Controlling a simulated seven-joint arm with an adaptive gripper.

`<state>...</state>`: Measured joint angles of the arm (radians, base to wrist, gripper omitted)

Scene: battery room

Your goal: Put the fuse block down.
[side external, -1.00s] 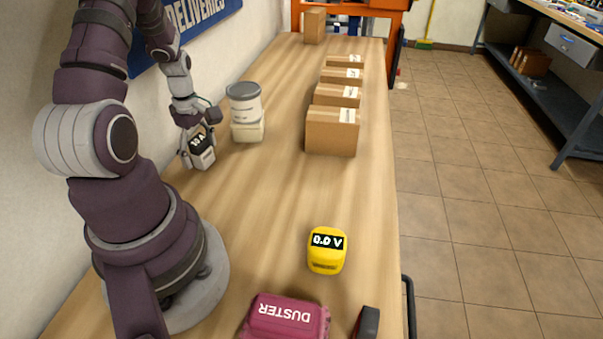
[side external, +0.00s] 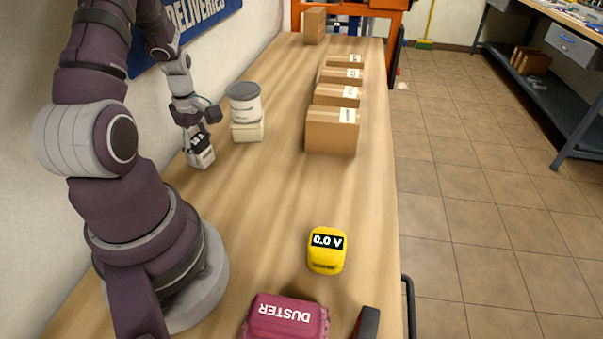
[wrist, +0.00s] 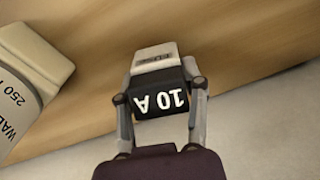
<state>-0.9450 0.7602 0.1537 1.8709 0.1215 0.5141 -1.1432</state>
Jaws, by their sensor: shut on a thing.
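The fuse block (side external: 201,157) is a small grey-white block with a black band. In the wrist view its band reads "10 A" and its pale top (wrist: 154,58) is marked "FUSE". My gripper (side external: 197,135) is shut on it, with one finger on each side of the black band; the fingers also show in the wrist view (wrist: 160,108). The block is at the left of the wooden bench (side external: 250,205), near the wall. It is at or very close to the bench surface; I cannot tell whether it touches.
A grey-lidded tub (side external: 245,104) on a cream block (side external: 248,131) stands just right of my gripper. Several cardboard boxes (side external: 331,132) line the bench's right side. The middle of the bench is clear.

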